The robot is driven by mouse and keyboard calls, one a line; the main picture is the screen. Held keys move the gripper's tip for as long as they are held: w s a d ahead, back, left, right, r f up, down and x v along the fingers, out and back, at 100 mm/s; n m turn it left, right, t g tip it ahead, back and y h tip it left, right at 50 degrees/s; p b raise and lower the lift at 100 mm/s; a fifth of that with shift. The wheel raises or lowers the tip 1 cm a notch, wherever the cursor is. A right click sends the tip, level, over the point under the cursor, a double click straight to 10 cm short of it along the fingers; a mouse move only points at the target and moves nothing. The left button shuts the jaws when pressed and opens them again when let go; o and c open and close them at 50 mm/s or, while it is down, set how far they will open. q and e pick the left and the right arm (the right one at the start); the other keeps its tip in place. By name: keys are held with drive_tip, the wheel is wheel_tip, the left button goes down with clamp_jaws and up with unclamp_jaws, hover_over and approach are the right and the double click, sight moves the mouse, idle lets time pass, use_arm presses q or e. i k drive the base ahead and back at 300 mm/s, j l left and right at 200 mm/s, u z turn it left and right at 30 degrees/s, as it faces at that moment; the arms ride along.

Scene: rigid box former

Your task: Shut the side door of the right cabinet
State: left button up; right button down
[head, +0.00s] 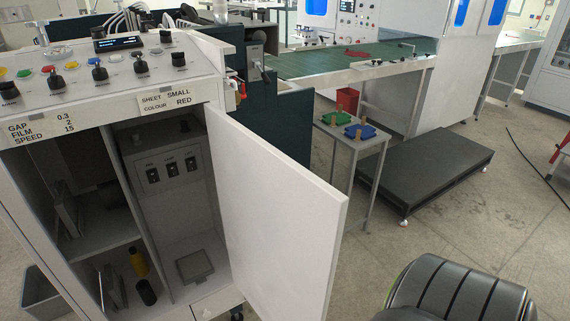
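A white cabinet (195,92) with a sloped control panel stands at the left. Its white side door (275,205) hangs wide open at the right edge of the opening and swings out towards me; its free edge is at the right. Inside are a grey switch panel (170,170), a yellow bottle (138,262), a dark cylinder (146,292) and a small grey tray (194,266). No second cabinet of this kind shows, so I cannot confirm left or right from the picture. Neither of my grippers is in view.
A small table (352,138) with green and blue fixtures stands behind the door. A low dark platform (430,168) lies on the floor to the right. A green conveyor (340,62) runs behind. A grey bin (42,290) is at lower left. Floor right of the door is partly clear.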

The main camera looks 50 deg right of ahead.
sight(283, 223)
drive_tip(key=l+u, duration=0.1)
drive_tip(key=l, duration=0.35)
drive_tip(key=k+l+u, duration=0.1)
drive_tip(key=l, duration=0.35)
drive_tip(key=k+l, duration=0.15)
drive_tip(key=l, duration=0.25)
drive_tip(key=k+l+u, duration=0.15)
drive_tip(key=l, duration=0.3)
drive_tip(key=i+l, duration=0.25)
drive_tip(key=l, duration=0.15)
drive_tip(key=i+l+u, duration=0.15)
drive_tip(key=i+l, duration=0.15)
drive_tip(key=l, duration=0.15)
